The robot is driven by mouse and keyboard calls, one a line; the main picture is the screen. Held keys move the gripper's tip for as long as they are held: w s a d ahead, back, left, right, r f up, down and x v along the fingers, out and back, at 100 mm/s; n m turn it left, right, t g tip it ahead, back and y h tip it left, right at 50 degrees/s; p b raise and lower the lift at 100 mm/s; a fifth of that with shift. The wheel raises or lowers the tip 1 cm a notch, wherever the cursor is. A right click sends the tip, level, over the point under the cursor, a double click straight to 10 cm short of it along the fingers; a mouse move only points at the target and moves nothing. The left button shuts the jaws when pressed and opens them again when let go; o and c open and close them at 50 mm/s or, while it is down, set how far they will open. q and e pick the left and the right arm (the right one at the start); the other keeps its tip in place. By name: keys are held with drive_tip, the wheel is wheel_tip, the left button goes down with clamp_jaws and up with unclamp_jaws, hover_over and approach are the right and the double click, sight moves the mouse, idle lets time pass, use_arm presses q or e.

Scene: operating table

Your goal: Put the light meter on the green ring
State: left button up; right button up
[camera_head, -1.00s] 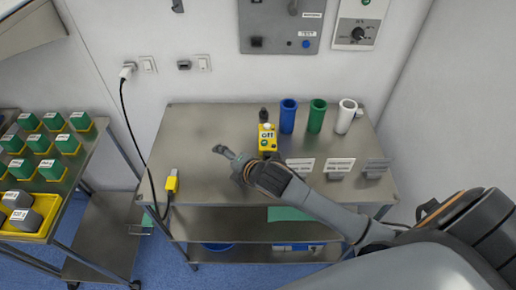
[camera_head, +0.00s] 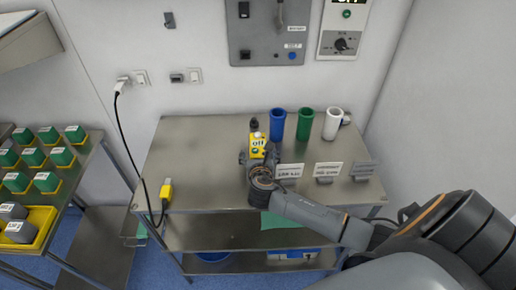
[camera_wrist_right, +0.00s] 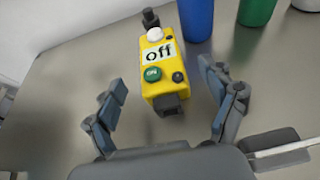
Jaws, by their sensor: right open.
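The light meter appears to be the yellow box with an "off" label (camera_head: 257,142), standing on the metal table. In the right wrist view the yellow box (camera_wrist_right: 160,70) shows a green button, a white dome and a dark knob on top. My right gripper (camera_head: 258,158) is open at the near side of the box. In the wrist view its fingers (camera_wrist_right: 177,90) are spread to either side of the box's near end, with gaps on both sides. The green ring appears to be the hollow green cylinder (camera_head: 305,124), upright behind and right of the box. My left gripper is not in view.
A blue cylinder (camera_head: 278,124) stands between the box and the green one; a white cylinder (camera_head: 332,123) is on the right. Label stands (camera_head: 327,170) line the table's right front. A yellow plug (camera_head: 166,190) with a black cable lies left. The table's left middle is clear.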

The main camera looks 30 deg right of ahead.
sight(258, 149)
drive_tip(key=shift+x, duration=3.2)
drive_tip(key=shift+s, duration=0.1)
drive_tip(key=shift+c, duration=0.4)
drive_tip(key=c, duration=1.4)
drive_tip(key=shift+c, duration=0.2)
